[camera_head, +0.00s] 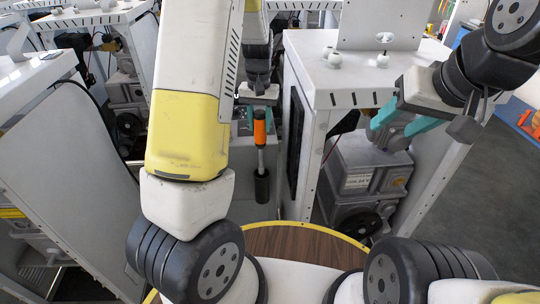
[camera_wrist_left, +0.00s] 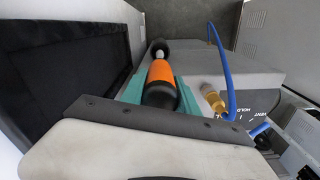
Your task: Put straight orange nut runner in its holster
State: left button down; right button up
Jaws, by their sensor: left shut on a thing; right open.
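The straight nut runner (camera_head: 260,132) has an orange body, a grey shaft and a black cylindrical lower part. It hangs nearly upright in the middle of the head view. My left gripper (camera_head: 259,112) is shut on its upper part. In the left wrist view the orange body and black near end of the nut runner (camera_wrist_left: 161,72) sit between the teal fingers, with a dark round part beyond. I cannot pick out a holster with certainty in either view. My right gripper (camera_head: 393,129) is open and empty, its teal fingers spread in front of a white cabinet at the right.
A white-topped cabinet (camera_head: 375,75) stands right of the nut runner, with a grey machine (camera_head: 366,170) below. Another white cabinet (camera_head: 60,140) is at the left. In the left wrist view, a brass fitting with a blue hose (camera_wrist_left: 231,75) lies right of the tool.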

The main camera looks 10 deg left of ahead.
aim_at(260, 132)
pick_arm(q)
notch_tip(260, 132, down, 16)
jog(key=shift+s+r, duration=0.1)
jog(key=shift+r, duration=0.15)
jog(key=c, duration=0.9)
grip_release()
notch_tip(260, 132, up, 12)
jog(key=shift+f, duration=0.1)
jog(key=shift+t+h, duration=0.7)
jog(key=s+r, duration=0.1)
jog(key=r, duration=0.2)
jog(key=s+r, duration=0.1)
jog(key=r, duration=0.2)
jog(key=s+d+r, duration=0.1)
jog(key=s+r, duration=0.1)
jog(key=r, duration=0.1)
jog(key=shift+s+r, duration=0.1)
jog(key=shift+r, duration=0.2)
jog(key=s+r+t, duration=0.2)
jog(key=s+r, duration=0.5)
jog(key=s, duration=0.3)
jog(key=s+d+r+t, duration=0.1)
jog(key=s+r+t, duration=0.1)
jog(key=s+r, duration=0.5)
jog(key=shift+s+d+m+t+h, duration=0.15)
jog(key=shift+s+m+t+h, duration=0.25)
jog(key=shift+s, duration=1.1)
